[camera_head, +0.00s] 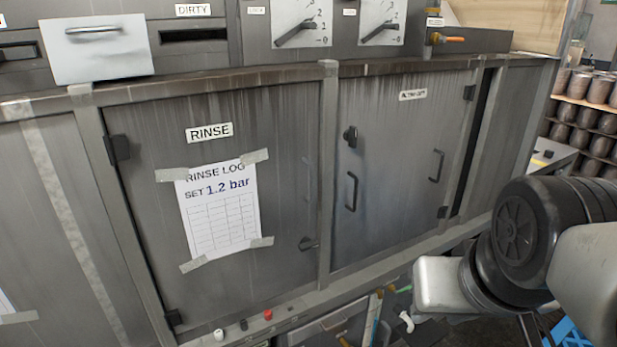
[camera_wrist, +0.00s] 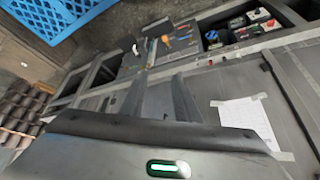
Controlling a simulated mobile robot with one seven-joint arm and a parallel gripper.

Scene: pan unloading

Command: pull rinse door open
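The rinse door (camera_head: 270,130) is a grey metal door at centre left in the head view, with a RINSE label and a taped log sheet (camera_head: 218,210). It looks shut in its frame, with hinges on its left edge. A thin upright handle (camera_head: 306,181) is near its right edge, with a small dark latch (camera_head: 308,244) below. In the wrist view the door (camera_wrist: 215,85) and sheet (camera_wrist: 245,116) lie right of my gripper (camera_wrist: 160,82). Its two fingers are apart with nothing seen held between them. My gripper's fingers do not show in the head view.
A second door (camera_head: 395,150) with its own handle (camera_head: 352,191) stands right of the rinse door. A drawer front (camera_head: 95,55) sticks out at upper left. Small knobs (camera_head: 267,314) line the ledge below. A blue crate (camera_wrist: 65,25) and shelves of dark pots (camera_head: 585,115) are nearby.

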